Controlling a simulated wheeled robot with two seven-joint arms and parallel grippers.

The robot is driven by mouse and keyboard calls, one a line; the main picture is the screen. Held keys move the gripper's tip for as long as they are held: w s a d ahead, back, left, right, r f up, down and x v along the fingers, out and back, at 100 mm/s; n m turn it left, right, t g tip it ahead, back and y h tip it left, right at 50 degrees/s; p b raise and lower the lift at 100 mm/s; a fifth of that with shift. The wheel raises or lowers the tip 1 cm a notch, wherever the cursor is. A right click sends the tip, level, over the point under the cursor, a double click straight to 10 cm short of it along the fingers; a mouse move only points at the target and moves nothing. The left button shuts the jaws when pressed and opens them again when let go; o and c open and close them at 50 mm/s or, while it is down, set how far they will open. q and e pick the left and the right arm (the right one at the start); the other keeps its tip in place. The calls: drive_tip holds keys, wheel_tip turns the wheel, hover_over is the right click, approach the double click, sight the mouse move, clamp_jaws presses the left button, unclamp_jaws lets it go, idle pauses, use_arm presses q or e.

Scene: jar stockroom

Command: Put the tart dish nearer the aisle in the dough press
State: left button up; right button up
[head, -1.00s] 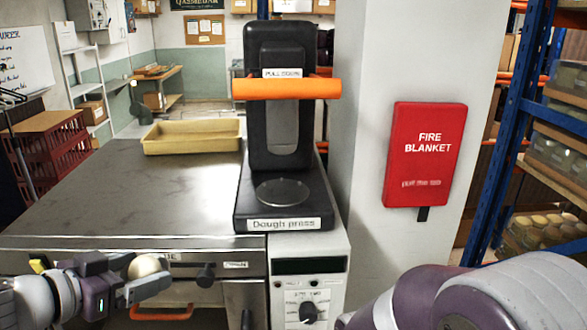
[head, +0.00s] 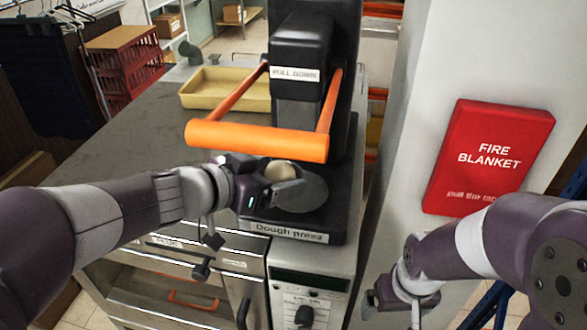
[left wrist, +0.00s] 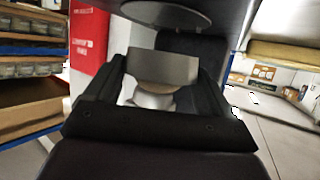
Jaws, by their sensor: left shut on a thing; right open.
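The dough press (head: 295,228) is a black stand with an orange pull bar (head: 255,139) and a round plate (head: 312,190) at its base. My left gripper (head: 281,180) is shut on the tart dish, a small grey dish (left wrist: 163,68) with a pale rounded filling (head: 280,171). It holds the dish below the pull bar, over the left front of the round plate. My right gripper (head: 374,304) is open and empty at the lower right. I see no second tart dish.
The press stands at the right end of a steel counter (head: 130,125) with a yellow tray (head: 228,90) on it. A white pillar bearing a red fire blanket box (head: 487,157) stands close on the right. The orange bar hangs above my left wrist.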

sight(294, 176)
use_arm(q)
drive_tip(key=w+d, duration=0.4)
drive_tip(key=shift+d+f, duration=0.1)
drive_tip(key=shift+f, duration=0.1)
drive_tip(key=f, duration=0.2)
drive_tip(key=s+a+f, duration=0.1)
drive_tip(key=shift+b, duration=0.3)
drive_tip(key=shift+w+d+f, duration=0.1)
drive_tip(key=shift+w+f, duration=0.05)
drive_tip(key=shift+w, duration=0.1)
drive_tip(key=o, duration=1)
drive_tip(key=shift+w+d, duration=0.2)
drive_tip(key=shift+d, duration=0.05)
drive_tip(key=p+v, duration=0.1)
drive_tip(key=v, duration=1.1)
drive_tip(key=shift+s, duration=0.15)
drive_tip(key=shift+a, duration=0.1)
